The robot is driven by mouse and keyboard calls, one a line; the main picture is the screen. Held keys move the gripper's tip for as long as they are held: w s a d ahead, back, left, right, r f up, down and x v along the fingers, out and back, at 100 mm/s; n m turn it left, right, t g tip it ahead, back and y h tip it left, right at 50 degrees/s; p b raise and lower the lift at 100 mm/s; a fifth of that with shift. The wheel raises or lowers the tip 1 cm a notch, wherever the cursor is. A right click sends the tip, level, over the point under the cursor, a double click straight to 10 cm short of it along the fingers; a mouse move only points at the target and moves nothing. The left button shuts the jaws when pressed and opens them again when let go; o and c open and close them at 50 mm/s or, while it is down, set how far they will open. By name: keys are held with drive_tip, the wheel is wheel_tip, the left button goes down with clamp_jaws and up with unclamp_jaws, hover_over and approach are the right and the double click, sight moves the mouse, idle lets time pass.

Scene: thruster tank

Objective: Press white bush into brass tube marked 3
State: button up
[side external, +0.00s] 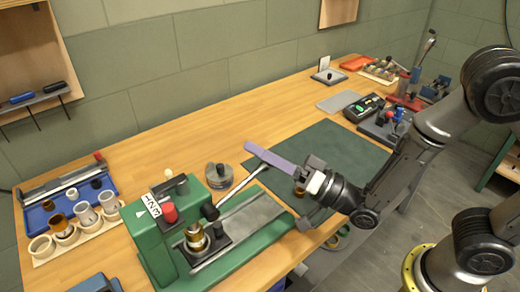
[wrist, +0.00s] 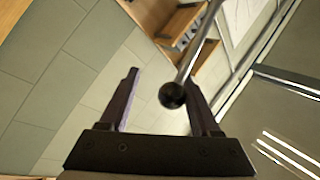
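My gripper (side external: 248,148) has long purple fingers and reaches left above the green mat. In the wrist view, its fingers (wrist: 162,82) are apart, with a black ball knob (wrist: 172,95) on a metal rod between them, nearer the right finger; whether either finger touches it is unclear. In the side view, the press lever (side external: 238,187) rises from the green press (side external: 157,258) towards my fingers, which hide its far end. A brass tube (side external: 195,240) stands upright in the press; its number is unreadable. White bushes (side external: 85,212) stand in the left rack, beside another brass tube (side external: 60,224).
A red knob (side external: 169,212) and a numbered plate (side external: 153,206) top the press. A grey round fixture (side external: 219,175) stands behind it. A blue tray (side external: 45,215) lies at left. The green mat (side external: 335,148) is largely clear; a black device (side external: 364,107) lies beyond.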

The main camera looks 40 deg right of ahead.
drive_tip(key=shift+r, duration=0.1)
drive_tip(key=v, duration=1.2)
